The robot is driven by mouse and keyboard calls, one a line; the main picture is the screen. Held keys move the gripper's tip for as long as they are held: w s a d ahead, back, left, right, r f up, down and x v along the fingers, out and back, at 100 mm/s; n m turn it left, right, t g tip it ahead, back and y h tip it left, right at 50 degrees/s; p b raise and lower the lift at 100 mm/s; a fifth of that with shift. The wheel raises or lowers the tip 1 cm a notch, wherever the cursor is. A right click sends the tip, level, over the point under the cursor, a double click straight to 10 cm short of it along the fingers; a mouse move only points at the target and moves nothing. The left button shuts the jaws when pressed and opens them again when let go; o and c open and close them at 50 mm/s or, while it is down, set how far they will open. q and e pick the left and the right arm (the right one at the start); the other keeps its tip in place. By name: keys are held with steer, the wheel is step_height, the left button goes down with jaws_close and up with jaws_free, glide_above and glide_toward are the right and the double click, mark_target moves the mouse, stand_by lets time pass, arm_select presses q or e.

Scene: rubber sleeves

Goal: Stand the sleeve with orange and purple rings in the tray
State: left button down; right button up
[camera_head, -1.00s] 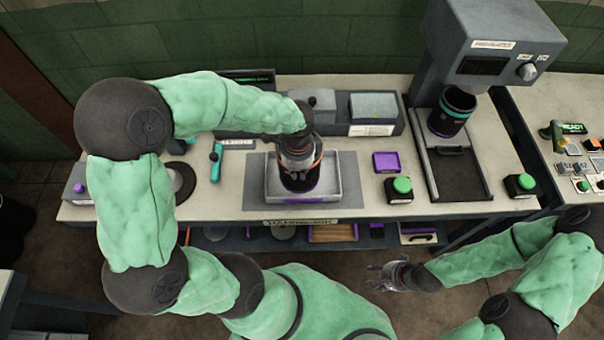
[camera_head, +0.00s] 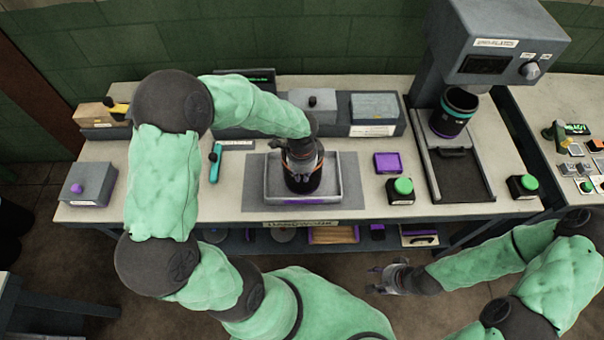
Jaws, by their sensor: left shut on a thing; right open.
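The sleeve (camera_head: 301,187) is a dark upright cylinder at the tray (camera_head: 273,188), a shallow light-grey tray on a dark mat. Its rings are mostly hidden by my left gripper (camera_head: 302,174), which comes down from above and is shut on it. The sleeve's lower end is within the tray's outline; whether it touches the floor of the tray I cannot tell. My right gripper (camera_head: 376,280) is open and empty, in front of the bench and low.
Another dark sleeve (camera_head: 452,112) with a teal ring stands under the grey press (camera_head: 500,45) at right. A purple block (camera_head: 388,163) and green-topped buttons (camera_head: 402,188) sit right of the tray. A teal-handled tool (camera_head: 215,162) lies left. Grey boxes (camera_head: 375,106) stand behind.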

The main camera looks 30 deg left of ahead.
arm_select(q)
steer(key=c, duration=1.3)
jaws_free()
steer(key=shift+f, duration=0.1)
steer(key=shift+o, duration=0.2)
steer(key=shift+r, duration=0.35)
step_height(320, 180, up, 12)
steer(key=p, duration=0.2)
steer(key=shift+f, duration=0.2)
steer(key=shift+s, duration=0.1)
